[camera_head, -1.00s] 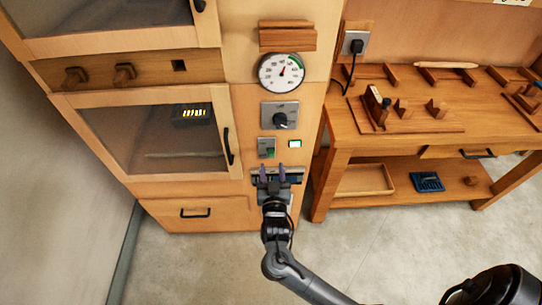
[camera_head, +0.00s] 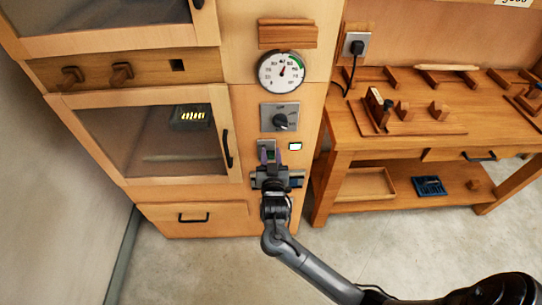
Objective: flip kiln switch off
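The kiln switch is a small grey plate (camera_head: 266,144) on the wooden kiln's front panel, below the dial knob; a bit of green shows at its lower part. My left gripper is not in view.
A grey knob plate (camera_head: 280,117) and a round gauge (camera_head: 281,72) are above the switch. The kiln's lower glass door (camera_head: 157,133) with its black handle (camera_head: 228,148) is to the left. A wooden workbench (camera_head: 437,143) stands to the right. The floor in front is clear.

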